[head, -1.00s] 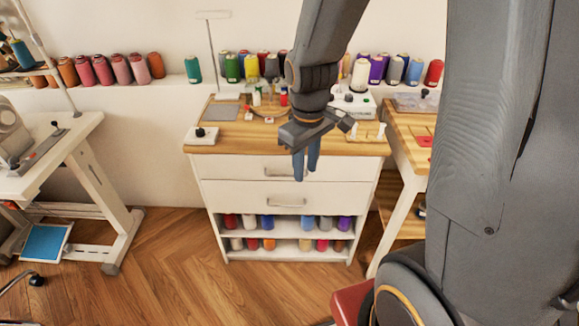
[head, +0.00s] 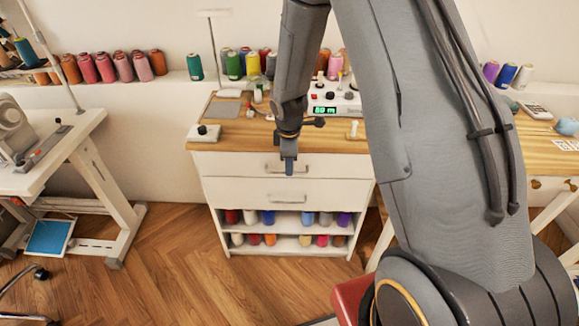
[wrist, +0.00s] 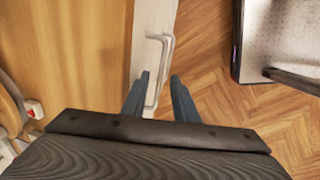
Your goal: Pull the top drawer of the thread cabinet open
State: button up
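The white thread cabinet (head: 216,188) stands against the wall under a wooden top. Its top drawer (head: 228,163) looks shut, and the drawer below it also looks shut. My gripper (head: 289,169) points down in front of the top drawer, partly covering its handle (head: 271,168). In the wrist view my gripper (wrist: 159,75) has its two blue fingers apart. I cannot tell whether a finger touches the bar.
Open shelves below hold several thread spools (head: 268,217). The wooden floor (head: 190,255) before the cabinet is clear. A white sewing table (head: 70,145) stands to the left.

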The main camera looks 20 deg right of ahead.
jog(key=shift+w+f, duration=0.15)
jog(key=shift+f, duration=0.85)
grip_shut()
dwell(0.8)
